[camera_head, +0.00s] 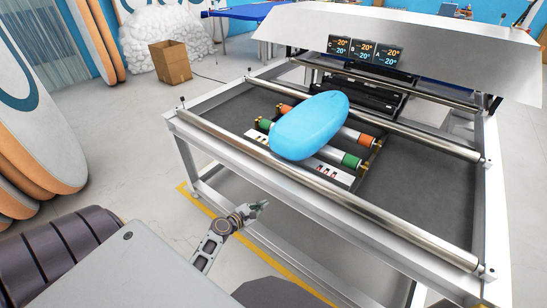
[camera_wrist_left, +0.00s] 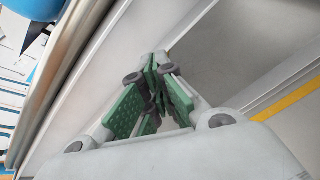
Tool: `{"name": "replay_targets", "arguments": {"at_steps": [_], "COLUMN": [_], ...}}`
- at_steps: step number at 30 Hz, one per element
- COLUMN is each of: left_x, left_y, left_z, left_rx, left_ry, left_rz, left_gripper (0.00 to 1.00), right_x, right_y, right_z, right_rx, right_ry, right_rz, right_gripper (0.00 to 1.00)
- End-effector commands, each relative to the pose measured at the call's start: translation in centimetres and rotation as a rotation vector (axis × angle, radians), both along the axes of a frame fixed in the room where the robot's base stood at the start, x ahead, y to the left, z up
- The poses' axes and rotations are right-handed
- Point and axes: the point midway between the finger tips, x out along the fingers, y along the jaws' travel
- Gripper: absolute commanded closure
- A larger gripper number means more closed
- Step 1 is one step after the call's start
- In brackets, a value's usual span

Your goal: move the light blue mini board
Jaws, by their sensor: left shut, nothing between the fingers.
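The light blue mini board (camera_head: 310,125) lies on the rollers in the middle of the metal work table (camera_head: 240,157). It is a smooth, rounded oblong, slanting up to the right. A small part of it shows at the top left of the left wrist view (camera_wrist_left: 48,22). My left gripper (camera_head: 262,205) is in front of the table's near edge, below and to the left of the board and apart from it. In the left wrist view its green-padded fingers (camera_wrist_left: 150,95) are together with nothing between them. My right gripper is not in view.
Green and orange rollers (camera_head: 352,160) lie under the board. A long metal roller (camera_head: 330,197) runs along the table's near side. A cardboard box (camera_head: 170,63) stands on the floor behind. Large boards (camera_head: 30,150) stand at the left. A yellow line (camera_head: 187,195) marks the floor.

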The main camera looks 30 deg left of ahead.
Motion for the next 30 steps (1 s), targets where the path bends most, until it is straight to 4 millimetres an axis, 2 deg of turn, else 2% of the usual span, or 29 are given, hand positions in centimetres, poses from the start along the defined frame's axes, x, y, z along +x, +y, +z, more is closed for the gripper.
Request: {"name": "replay_targets", "arguments": {"at_steps": [1, 6, 9, 12, 17, 30], "left_x": [0.5, 1.3, 1.3, 1.1, 1.0, 1.2], "left_y": [0.8, 2.9, 3.7, 4.2, 4.5, 4.5], "left_z": [2.2, 9.5, 12.8, 15.0, 16.5, 16.5], "left_rx": [-0.069, -0.307, -0.411, -0.481, -0.525, -0.525], "left_ry": [-0.047, -0.183, -0.244, -0.284, -0.307, -0.308], "left_rz": [0.032, 0.099, 0.115, 0.121, 0.121, 0.122], "left_gripper": [1.0, 1.0, 1.0, 1.0, 1.0, 1.0], "right_x": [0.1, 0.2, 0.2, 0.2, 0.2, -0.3], "right_y": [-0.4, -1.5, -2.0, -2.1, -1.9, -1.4], "right_z": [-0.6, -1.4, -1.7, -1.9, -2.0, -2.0], "right_rx": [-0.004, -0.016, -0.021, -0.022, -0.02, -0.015], "right_ry": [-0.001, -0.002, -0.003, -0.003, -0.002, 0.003], "right_rz": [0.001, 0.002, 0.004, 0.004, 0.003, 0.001], "right_gripper": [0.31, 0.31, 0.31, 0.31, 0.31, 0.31]}}
